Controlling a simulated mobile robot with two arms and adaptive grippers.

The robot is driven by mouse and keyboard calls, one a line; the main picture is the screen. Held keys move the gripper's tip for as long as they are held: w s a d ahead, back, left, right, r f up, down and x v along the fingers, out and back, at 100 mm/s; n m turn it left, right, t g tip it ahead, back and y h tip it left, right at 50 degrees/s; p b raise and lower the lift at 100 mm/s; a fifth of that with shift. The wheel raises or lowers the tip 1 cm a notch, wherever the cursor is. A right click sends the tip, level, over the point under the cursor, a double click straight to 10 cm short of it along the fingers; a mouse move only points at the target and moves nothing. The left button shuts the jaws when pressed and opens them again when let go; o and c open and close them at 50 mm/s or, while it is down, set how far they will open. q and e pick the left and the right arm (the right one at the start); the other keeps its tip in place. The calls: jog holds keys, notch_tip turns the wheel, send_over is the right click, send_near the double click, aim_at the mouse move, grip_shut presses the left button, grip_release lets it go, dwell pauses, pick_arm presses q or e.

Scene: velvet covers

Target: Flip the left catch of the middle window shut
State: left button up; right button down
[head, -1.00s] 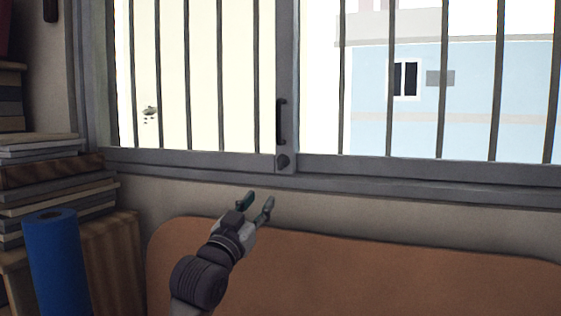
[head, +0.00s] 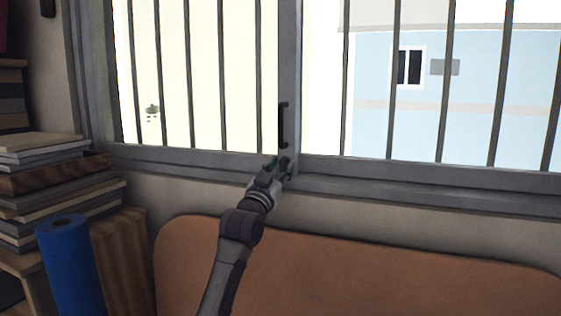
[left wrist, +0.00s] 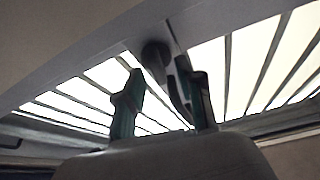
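The window (head: 289,80) has a grey frame with a dark vertical handle (head: 283,125) on its middle post. A round dark catch (head: 285,162) sits at the foot of that post, partly covered by my left gripper (head: 278,168). The left gripper is open, with its fingertips at the catch. In the left wrist view the catch (left wrist: 155,54) appears between and beyond the two spread green fingers (left wrist: 165,85); I cannot tell whether they touch it. My right gripper is not in view.
Vertical bars stand behind the glass. An orange-brown padded backrest (head: 350,270) lies below the sill. Stacked books (head: 50,185) and a blue roll (head: 70,265) stand at the left. The wall strip right of my arm is clear.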

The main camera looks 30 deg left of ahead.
pick_arm(q)
jog(key=shift+w, duration=0.15)
grip_shut()
jog(key=shift+n+y+b, duration=0.35)
jog(key=shift+n+y, duration=0.45)
jog(key=shift+n, duration=0.6)
grip_release()
jog(key=v, duration=1.2)
